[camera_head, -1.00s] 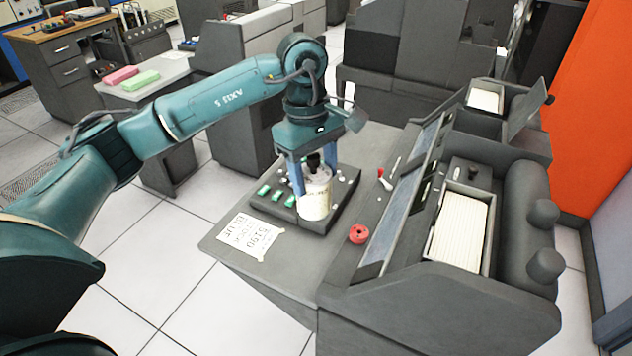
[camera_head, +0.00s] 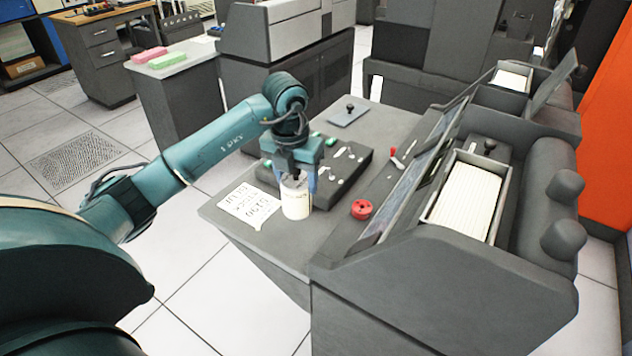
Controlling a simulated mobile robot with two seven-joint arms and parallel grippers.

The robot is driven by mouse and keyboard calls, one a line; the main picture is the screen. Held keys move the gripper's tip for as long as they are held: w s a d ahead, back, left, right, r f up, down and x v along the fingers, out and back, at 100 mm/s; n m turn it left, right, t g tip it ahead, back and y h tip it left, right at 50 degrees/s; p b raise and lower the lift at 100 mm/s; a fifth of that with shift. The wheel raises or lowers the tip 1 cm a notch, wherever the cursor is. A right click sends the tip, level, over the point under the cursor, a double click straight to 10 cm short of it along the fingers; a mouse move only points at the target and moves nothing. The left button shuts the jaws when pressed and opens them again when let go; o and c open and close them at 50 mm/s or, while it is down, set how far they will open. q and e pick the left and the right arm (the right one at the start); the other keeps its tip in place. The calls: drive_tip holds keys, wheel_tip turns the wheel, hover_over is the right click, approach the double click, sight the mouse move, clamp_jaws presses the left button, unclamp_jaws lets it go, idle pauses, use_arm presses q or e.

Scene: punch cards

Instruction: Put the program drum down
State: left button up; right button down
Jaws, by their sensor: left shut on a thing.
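The program drum (camera_head: 296,204) is a white cylinder with a dark top. My left gripper (camera_head: 296,180) points down and is shut on the drum's upper part, with a blue finger on each side. The drum is upright over the grey desk top (camera_head: 330,230), in front of the dark switch panel and right of the paper note. I cannot tell whether its base touches the desk. My right gripper is not in view.
The switch panel (camera_head: 345,167) with green buttons lies just behind. A paper note (camera_head: 247,205) lies left, and a red round knob (camera_head: 361,209) stands right. A small plate with a black knob (camera_head: 349,112) sits farther back. The card tray (camera_head: 465,203) is at right.

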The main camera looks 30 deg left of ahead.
sight(292, 183)
use_arm(q)
wheel_tip(292, 183, down, 7)
drive_tip(key=shift+a+f, duration=0.1)
drive_tip(key=shift+f, duration=0.1)
idle(0.3)
drive_tip(key=shift+f, duration=0.15)
drive_tip(key=o, duration=1.2)
drive_tip(key=shift+c, duration=0.2)
drive_tip(key=r, duration=0.4)
drive_tip(key=s+r, duration=0.1)
drive_tip(key=r, duration=0.7)
drive_tip(key=shift+s+r, duration=0.1)
drive_tip(key=shift+s, duration=0.15)
